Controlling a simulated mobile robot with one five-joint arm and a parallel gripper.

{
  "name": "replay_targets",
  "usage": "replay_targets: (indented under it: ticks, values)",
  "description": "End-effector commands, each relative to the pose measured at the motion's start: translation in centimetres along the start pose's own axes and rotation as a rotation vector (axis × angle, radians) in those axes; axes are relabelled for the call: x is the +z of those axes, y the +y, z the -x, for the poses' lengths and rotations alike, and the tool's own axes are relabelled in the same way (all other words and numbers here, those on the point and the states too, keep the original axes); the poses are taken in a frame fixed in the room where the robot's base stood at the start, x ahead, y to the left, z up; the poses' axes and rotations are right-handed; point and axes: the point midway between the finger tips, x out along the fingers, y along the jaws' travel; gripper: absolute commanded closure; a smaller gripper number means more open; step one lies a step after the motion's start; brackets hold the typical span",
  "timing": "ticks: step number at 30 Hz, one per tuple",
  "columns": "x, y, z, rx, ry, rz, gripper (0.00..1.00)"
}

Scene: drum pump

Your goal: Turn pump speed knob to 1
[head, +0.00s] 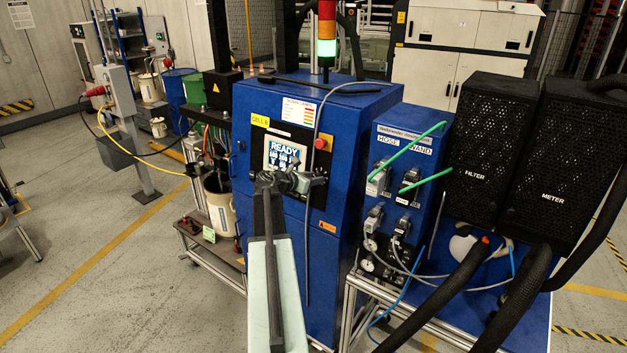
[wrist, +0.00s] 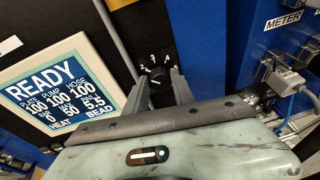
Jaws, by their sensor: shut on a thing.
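The pump speed knob (wrist: 157,74) is a small dark round knob on a black panel in the wrist view, with white numerals in an arc around its upper side. The numerals are small; 2, 3 and 4 seem readable, but I cannot tell which one the knob points to. My gripper (wrist: 160,82) has its two grey fingers on either side of the knob and is shut on it. In the head view my gripper (head: 298,183) is at the blue cabinet's front panel, just below the screen, and hides the knob.
The lit READY screen (wrist: 50,93) is left of my gripper; it also shows in the head view (head: 284,154). A red button (head: 320,143) sits right of it. A grey cable (head: 312,120) hangs down the cabinet (head: 345,125). Green hoses (head: 415,138) stick out at the right.

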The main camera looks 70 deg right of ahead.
Motion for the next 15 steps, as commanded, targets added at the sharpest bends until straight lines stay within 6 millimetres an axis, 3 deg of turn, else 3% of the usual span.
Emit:
replay_targets:
  ticks: [15]
  values:
    - [-0.28,0.24,-0.08,-0.079,-0.037,0.454,1.00]
